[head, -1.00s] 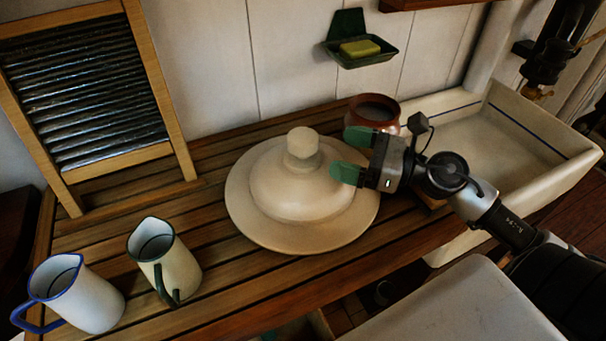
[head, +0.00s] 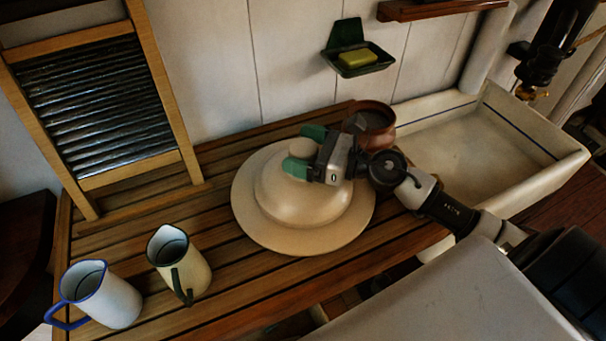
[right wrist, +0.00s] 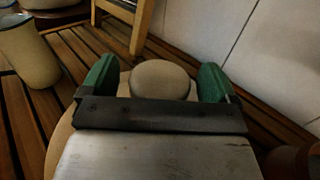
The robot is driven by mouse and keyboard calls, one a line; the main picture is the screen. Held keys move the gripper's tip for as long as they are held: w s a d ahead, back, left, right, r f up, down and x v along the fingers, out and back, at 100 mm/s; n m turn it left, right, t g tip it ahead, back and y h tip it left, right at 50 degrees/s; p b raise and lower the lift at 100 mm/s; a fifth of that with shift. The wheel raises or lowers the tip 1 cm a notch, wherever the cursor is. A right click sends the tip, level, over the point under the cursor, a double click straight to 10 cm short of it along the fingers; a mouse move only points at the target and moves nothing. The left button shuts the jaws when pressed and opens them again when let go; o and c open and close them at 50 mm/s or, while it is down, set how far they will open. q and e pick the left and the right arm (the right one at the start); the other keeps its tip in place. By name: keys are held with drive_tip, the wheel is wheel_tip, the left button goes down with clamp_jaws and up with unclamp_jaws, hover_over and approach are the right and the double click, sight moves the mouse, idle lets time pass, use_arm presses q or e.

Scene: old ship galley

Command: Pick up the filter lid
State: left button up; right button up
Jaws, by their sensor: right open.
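The filter lid (head: 300,224) is a cream domed disc with a wide brim and a round knob on top. It lies on the slatted wooden counter in the head view. My right gripper (head: 305,150) is open at the knob, with its green fingers on either side of it. In the right wrist view the knob (right wrist: 160,80) sits between the two green fingers (right wrist: 158,84), with a gap on each side. The gripper partly hides the knob and the dome in the head view. My left gripper is not in view.
A brown pot (head: 374,122) stands close behind my right gripper, near the white sink (head: 480,150). Two enamel jugs, one green-rimmed (head: 188,268) and one blue-rimmed (head: 108,298), stand at left. A washboard (head: 100,110) leans on the wall. A soap dish (head: 357,60) hangs above.

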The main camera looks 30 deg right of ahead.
clamp_jaws()
drive_tip(key=shift+w+d+r, duration=0.1)
drive_tip(key=shift+r, duration=0.05)
idle(0.5)
